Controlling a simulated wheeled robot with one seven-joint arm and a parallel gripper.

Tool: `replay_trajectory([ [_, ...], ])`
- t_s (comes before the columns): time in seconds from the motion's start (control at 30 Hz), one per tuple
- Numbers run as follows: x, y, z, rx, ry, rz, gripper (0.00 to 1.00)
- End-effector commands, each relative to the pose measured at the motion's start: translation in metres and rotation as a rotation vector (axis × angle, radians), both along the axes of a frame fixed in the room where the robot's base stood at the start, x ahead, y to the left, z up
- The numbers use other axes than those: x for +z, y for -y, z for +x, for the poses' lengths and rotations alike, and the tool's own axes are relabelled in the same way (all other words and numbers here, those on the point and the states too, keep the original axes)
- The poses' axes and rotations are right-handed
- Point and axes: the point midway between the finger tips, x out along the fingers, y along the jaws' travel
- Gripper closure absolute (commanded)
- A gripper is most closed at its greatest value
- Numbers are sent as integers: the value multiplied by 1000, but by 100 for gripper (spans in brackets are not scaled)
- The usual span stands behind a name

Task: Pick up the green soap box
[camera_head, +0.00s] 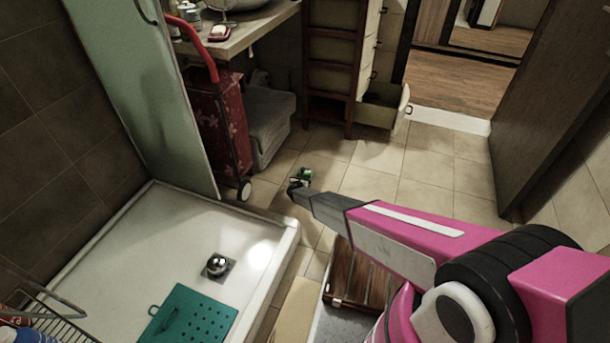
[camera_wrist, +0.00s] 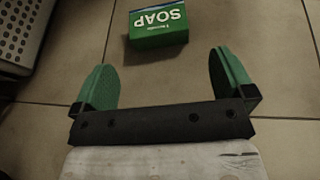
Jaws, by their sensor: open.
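The green soap box (camera_wrist: 157,26) lies on the tiled floor in the wrist view, its "SOAP" lettering upside down. My gripper (camera_wrist: 160,72) is open, with green pads on both fingers and nothing between them. The box is ahead of the fingertips, near the top edge, and roughly centred between them. In the head view my gripper (camera_head: 299,180) points down low over the floor. Small green patches show there, but I cannot tell the box from the finger pads.
A white shower tray (camera_head: 120,240) with a teal mat (camera_head: 190,318) is at the left. A red trolley bag (camera_head: 222,125) and a wooden shelf (camera_head: 332,60) stand beyond my gripper. A grey perforated object (camera_wrist: 22,35) is left in the wrist view. Open floor (camera_head: 430,185) lies to the right.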

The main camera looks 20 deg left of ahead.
Motion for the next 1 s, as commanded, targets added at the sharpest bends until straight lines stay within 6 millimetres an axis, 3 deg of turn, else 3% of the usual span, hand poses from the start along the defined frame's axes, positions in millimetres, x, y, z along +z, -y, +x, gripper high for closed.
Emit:
replay_trajectory([
  [0.17,-11,-7,12,19,2,-14,0],
  [0.4,-24,-9,44,16,2,-12,0],
  [0.67,-29,-9,60,14,2,-11,0],
  [1.0,-43,-11,99,14,2,-10,0],
])
